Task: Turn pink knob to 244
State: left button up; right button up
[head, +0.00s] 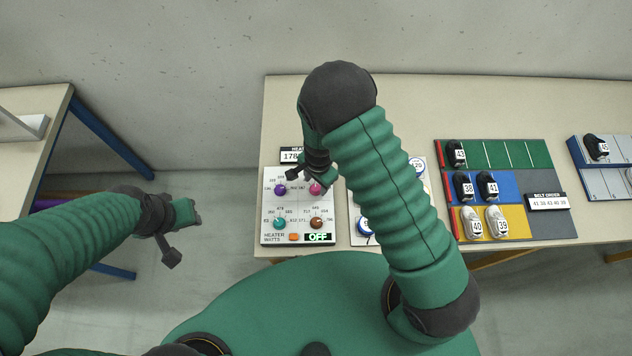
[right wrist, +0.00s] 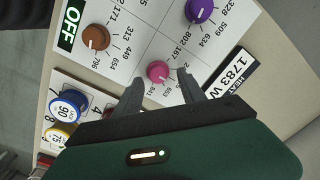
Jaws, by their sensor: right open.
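The pink knob (head: 315,188) sits on the white heater panel (head: 270,238), at its upper right.
The panel also has a purple knob (head: 280,190), a teal knob (head: 279,224), a brown knob (head: 316,222), an orange switch (head: 294,237) and an OFF sign (head: 318,237). A display (right wrist: 232,75) reads 1783 W.

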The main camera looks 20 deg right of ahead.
jog(key=shift+s+a+f, duration=0.15)
jog(key=shift+a+f, duration=0.05)
jog(key=shift+f, duration=0.2)
jog(key=shift+d+f, duration=0.1)
jog(key=c, duration=0.4)
jog(key=shift+d, duration=0.1)
grip_shut()
jog(key=shift+n, duration=0.3)
jog(key=n, duration=0.1)
jog(key=n+b, duration=0.1)
jog(key=n, duration=0.1)
jog(key=shift+w, duration=0.25)
jog(key=shift+n+b, duration=0.3)
jog(key=shift+n, duration=1.7)
jog(key=shift+w, duration=0.1)
